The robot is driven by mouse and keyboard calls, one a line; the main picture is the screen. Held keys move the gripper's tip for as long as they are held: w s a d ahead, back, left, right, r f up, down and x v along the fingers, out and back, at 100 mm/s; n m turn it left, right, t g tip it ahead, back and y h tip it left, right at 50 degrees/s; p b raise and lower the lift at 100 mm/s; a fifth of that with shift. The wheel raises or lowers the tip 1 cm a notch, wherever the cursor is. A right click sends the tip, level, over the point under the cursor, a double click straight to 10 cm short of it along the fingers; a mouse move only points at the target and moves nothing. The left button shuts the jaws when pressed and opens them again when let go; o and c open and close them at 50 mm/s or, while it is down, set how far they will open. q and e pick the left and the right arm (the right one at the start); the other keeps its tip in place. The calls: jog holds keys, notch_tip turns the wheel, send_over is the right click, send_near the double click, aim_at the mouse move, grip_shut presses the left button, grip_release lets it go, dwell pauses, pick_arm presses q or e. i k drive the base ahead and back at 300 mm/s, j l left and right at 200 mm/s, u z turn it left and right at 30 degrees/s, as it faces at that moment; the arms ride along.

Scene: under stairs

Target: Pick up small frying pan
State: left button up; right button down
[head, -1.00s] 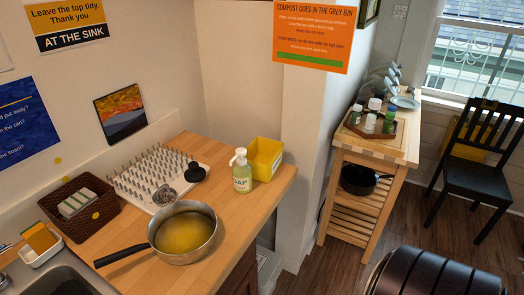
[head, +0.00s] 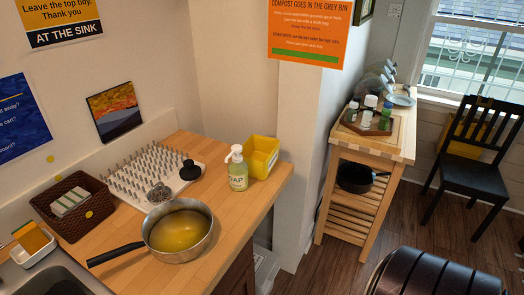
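A small dark frying pan (head: 355,180) sits on the shelf below the top of a wooden cart (head: 345,150) at right of centre. Its dark handle points to the right. The cart's top and front post partly cover the pan. A metal saucepan (head: 178,232) with yellow contents stands on the wooden counter at the left, its black handle pointing left. Neither of my grippers shows in the head view.
A soap bottle (head: 237,168), yellow box (head: 260,155), spiked drying rack (head: 150,168) and woven basket (head: 72,205) stand on the counter (head: 230,215). Bottles on a tray (head: 365,128) top the cart. A black chair (head: 474,165) stands right; wooden floor (head: 415,220) lies between.

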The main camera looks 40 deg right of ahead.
aim_at(178, 230)
jog(key=l+z, duration=0.1)
jog(key=z, duration=0.7)
jog(key=i+z, duration=0.15)
jog(key=i, duration=0.3)
